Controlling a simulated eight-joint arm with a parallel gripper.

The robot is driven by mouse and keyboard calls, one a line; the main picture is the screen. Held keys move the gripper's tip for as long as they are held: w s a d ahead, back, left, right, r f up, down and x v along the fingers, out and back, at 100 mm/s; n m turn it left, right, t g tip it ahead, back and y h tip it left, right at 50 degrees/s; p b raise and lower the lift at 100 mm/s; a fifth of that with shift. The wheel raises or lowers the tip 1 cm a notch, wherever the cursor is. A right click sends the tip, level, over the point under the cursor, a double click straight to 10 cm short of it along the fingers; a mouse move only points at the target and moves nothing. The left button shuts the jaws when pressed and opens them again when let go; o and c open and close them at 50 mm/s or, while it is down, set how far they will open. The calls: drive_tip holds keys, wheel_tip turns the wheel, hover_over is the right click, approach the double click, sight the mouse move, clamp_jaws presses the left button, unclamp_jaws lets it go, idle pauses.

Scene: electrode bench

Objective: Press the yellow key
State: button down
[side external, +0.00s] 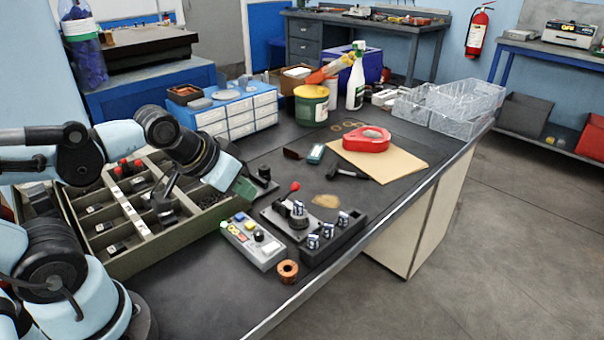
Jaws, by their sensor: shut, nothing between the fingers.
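My gripper (163,213) appears as a dark shape below the wrist, over the divided tray and left of the control box. It is shut and empty, apart from the yellow key. Its fingertips are small and hard to make out against the dark tray contents.
The divided tray (158,245) has raised walls beside the control box. A black block with metal parts (333,241), a red-knobbed lever (294,187) and a copper ring (288,271) stand close on the right. The bench's front edge is near; bare bench lies in front of the tray.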

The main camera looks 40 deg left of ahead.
drive_tip(key=shift+s+d+r+m, duration=0.15)
drive_tip(key=shift+r+m, duration=0.05)
drive_tip(key=shift+m, duration=0.3)
wheel_tip(320, 180, up, 4)
drive_tip(key=g, duration=0.7)
hover_over(251, 224)
drive_tip(key=shift+r, duration=0.2)
drive_tip(key=shift+f, duration=0.1)
wheel_tip(251, 224, down, 14)
drive_tip(key=shift+s+r, duration=0.1)
idle(0.5)
idle(0.3)
